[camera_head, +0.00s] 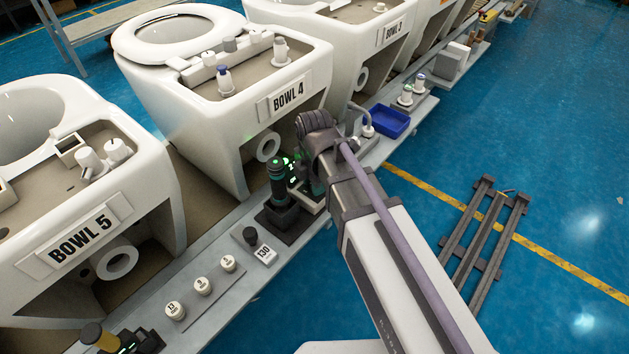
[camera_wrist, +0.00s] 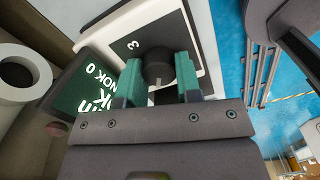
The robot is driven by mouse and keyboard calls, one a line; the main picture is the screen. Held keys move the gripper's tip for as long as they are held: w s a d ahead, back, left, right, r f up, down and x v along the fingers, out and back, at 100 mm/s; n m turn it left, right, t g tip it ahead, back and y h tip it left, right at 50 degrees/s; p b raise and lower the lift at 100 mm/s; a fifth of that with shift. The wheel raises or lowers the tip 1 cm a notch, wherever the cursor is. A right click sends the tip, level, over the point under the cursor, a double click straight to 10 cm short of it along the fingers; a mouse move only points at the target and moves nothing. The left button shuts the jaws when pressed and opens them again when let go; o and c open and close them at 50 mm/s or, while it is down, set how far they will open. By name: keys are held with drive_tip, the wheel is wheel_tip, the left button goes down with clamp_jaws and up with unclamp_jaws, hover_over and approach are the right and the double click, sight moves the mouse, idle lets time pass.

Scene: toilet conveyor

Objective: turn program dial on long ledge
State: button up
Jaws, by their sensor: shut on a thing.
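The program dial (camera_wrist: 158,66) is a dark round knob on a white-edged panel with a dark face, marked "3", in the wrist view. My gripper (camera_wrist: 158,80) has its two green fingers on either side of the dial and is shut on it. A pale mark shows on the knob between the fingers. In the head view the long ledge (camera_head: 210,306) runs in front of the bowls. My wrist and arm hide the dial there.
A green screen (camera_wrist: 82,92) reading "OK" and "NOK 0" is beside the dial. A dark stand with a cylindrical tool (camera_head: 277,188), a "130" plate (camera_head: 264,253) and several white round pieces are on the ledge. A blue bin (camera_head: 388,121) lies beyond my wrist. Bowl 4 (camera_head: 290,70) stands behind.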

idle(0.3)
drive_tip(key=o, duration=0.9)
wheel_tip(320, 180, up, 11)
drive_tip(key=p, duration=1.1)
drive_tip(key=shift+f, duration=0.1)
